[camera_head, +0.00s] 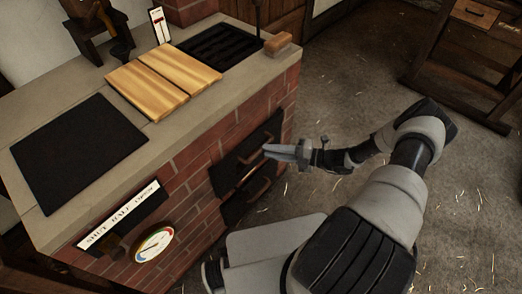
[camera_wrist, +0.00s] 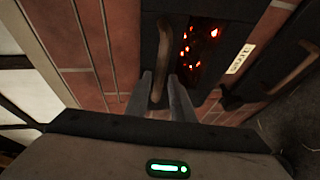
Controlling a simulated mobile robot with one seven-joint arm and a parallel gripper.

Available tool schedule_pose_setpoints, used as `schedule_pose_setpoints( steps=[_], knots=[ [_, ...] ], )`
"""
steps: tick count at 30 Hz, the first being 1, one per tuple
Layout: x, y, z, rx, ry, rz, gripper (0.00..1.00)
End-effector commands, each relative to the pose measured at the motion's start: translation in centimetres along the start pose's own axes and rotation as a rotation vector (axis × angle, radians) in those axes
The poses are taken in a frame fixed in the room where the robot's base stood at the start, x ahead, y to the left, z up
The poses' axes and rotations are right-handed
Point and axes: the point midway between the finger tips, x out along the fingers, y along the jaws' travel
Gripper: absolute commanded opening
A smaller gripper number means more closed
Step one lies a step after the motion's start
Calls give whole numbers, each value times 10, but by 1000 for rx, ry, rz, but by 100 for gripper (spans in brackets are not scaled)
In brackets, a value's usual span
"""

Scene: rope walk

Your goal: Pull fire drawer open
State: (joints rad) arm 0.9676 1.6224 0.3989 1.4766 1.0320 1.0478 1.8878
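The fire drawer is a black panel (camera_head: 236,157) in the red brick front of the stove, with an orange glow in its slot. In the wrist view, glowing embers (camera_wrist: 200,45) show beside its curved brown handle (camera_wrist: 180,58). My gripper (camera_head: 268,150) is at this upper handle in the head view. In the wrist view my gripper (camera_wrist: 164,92) has its two fingers apart, with the near end of the handle between them. A gap seems to show beside the handle; contact is unclear. The drawer looks shut.
A second black panel (camera_wrist: 250,85) with its own handle lies below the fire drawer. A small label plate (camera_wrist: 241,58) sits between them. The stove top (camera_head: 95,95) holds wooden boards (camera_head: 160,80). The floor (camera_head: 340,60) to the right is open, with scattered straw.

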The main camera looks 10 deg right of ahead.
Motion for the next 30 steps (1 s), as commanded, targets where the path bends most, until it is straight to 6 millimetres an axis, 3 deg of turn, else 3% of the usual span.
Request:
schedule_pose_setpoints(
  steps=[3, 9, 19, 24, 30],
  knots=[
    [22, -1, -1, 0, 2, 2, 22],
    [41, 0, 0, -1, 1, 0, 22],
    [45, 0, 0, -1, 0, 0, 22],
    [45, 0, 0, -1, 0, 0, 0],
    [45, 0, 0, -1, 0, 0, 0]
  ],
)
